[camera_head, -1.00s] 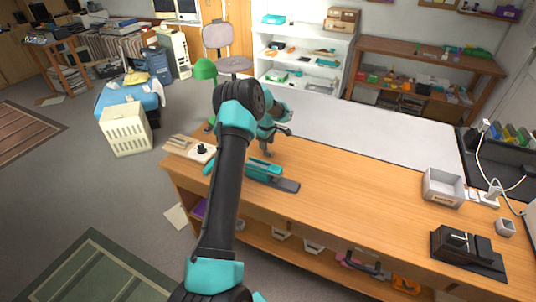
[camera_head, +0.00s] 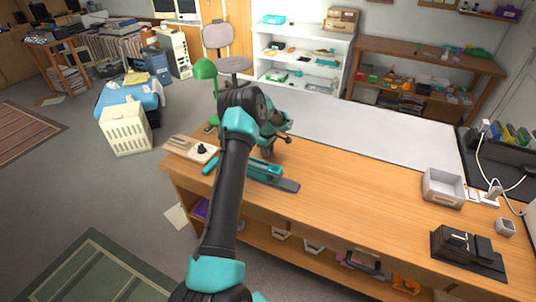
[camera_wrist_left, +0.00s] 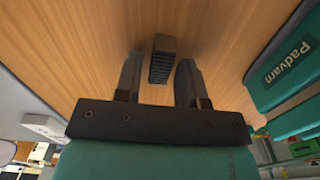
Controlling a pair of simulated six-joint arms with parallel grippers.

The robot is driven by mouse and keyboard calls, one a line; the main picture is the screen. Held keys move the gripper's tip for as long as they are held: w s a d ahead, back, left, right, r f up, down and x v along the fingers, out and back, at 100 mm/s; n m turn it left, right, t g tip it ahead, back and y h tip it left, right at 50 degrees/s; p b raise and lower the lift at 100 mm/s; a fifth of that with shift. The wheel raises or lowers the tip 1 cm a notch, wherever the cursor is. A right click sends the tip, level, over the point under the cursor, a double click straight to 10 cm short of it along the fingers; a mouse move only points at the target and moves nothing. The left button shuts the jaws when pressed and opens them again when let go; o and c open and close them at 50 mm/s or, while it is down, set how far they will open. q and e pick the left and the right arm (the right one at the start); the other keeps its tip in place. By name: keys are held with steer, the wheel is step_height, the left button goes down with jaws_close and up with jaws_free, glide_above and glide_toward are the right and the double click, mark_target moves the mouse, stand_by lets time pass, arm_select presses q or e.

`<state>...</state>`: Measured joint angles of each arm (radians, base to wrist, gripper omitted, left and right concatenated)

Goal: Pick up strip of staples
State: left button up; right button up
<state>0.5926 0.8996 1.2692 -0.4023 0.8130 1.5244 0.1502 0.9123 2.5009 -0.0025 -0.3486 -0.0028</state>
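The strip of staples (camera_wrist_left: 163,60) is a small dark, ridged bar on the wooden tabletop in the left wrist view. My left gripper (camera_wrist_left: 160,75) is open, with one finger on each side of the strip's near end. A gap shows between the strip and each finger. In the head view my left gripper (camera_head: 276,145) is over the table's left part, behind the teal stapler, and the strip cannot be made out there. My right gripper is not in view.
The teal stapler (camera_head: 262,170) lies close by; its side marked "Padvarn" (camera_wrist_left: 291,64) is at right in the wrist view. A grey tray (camera_head: 443,187) and a black punch (camera_head: 467,252) stand far right.

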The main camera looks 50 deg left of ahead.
arm_select(q)
jaws_close()
step_height(320, 180, up, 10)
stand_by(0.7)
stand_by(0.6)
